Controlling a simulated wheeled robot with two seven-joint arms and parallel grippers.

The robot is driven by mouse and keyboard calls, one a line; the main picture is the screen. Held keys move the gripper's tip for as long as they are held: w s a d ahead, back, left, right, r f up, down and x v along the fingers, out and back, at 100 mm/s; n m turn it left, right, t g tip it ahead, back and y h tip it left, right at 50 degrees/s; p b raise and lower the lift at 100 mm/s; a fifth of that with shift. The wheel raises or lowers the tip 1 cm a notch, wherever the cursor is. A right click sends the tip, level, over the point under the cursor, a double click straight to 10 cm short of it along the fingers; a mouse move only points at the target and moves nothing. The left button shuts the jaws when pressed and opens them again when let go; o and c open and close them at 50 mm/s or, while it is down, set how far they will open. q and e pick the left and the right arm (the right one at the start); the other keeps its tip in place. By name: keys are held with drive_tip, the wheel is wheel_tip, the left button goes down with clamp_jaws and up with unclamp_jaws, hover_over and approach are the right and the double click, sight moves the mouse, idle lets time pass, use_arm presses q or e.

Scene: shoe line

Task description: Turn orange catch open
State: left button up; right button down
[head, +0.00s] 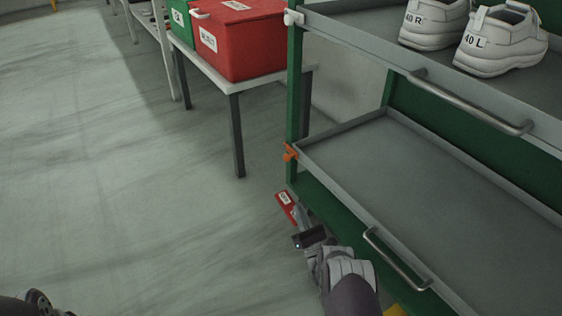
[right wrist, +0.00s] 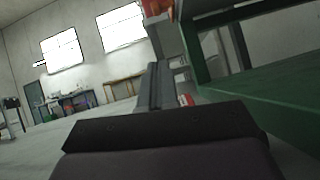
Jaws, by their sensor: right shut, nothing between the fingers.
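The orange catch (head: 290,152) sits on the green front post of the rack, at the near left corner of the grey lower tray (head: 420,190). My right gripper (head: 299,212) is shut and empty. It is lower in the picture than the catch and appears apart from it, close to the rack's green lower edge. My left gripper is not in view.
A red piece with a white label (head: 286,199) is close to my right fingertips. The lower tray has a metal handle (head: 396,258). White shoes (head: 500,40) stand on the upper tray. A red box (head: 238,40) stands on a table at the back. The floor at left is clear.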

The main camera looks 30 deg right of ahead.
drive_tip(key=shift+r, duration=0.1)
drive_tip(key=shift+w, duration=0.1)
drive_tip(key=s+r+b+x, duration=0.1)
drive_tip(key=b+x, duration=0.4)
drive_tip(key=x, duration=0.7)
drive_tip(key=shift+d+r, duration=0.2)
drive_tip(key=shift+r, duration=0.7)
